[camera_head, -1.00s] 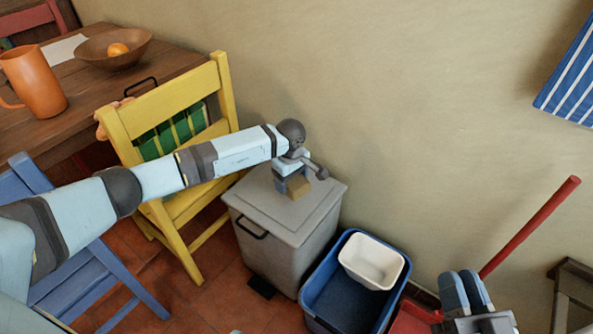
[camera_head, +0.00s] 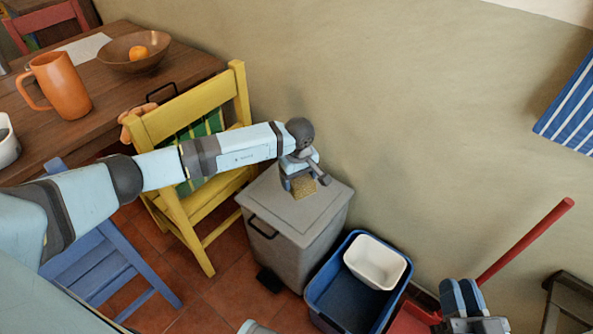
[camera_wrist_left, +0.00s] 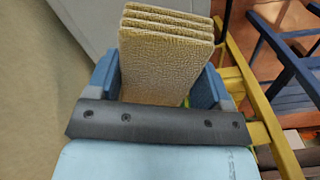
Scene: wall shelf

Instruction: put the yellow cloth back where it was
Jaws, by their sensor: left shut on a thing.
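The yellow cloth (camera_head: 304,188) is a folded, stacked pad. My left gripper (camera_head: 298,178) is shut on it, and in the head view the cloth appears over the lid of the grey bin (camera_head: 270,215). I cannot tell whether it touches the lid. In the left wrist view the cloth (camera_wrist_left: 163,60) stands between the two blue fingers of the left gripper (camera_wrist_left: 157,88), with several folded layers showing. My right gripper (camera_head: 463,297) is at the lower right of the head view; its fingers are side by side, with nothing visible between them.
A yellow chair (camera_head: 205,105) and a blue chair (camera_head: 95,265) stand left of the bin. A blue tub (camera_head: 325,302) with a white container (camera_head: 377,262) stands right of it. A red-handled tool (camera_head: 525,243) leans near my right gripper. A blue striped cloth (camera_head: 570,95) hangs at the right.

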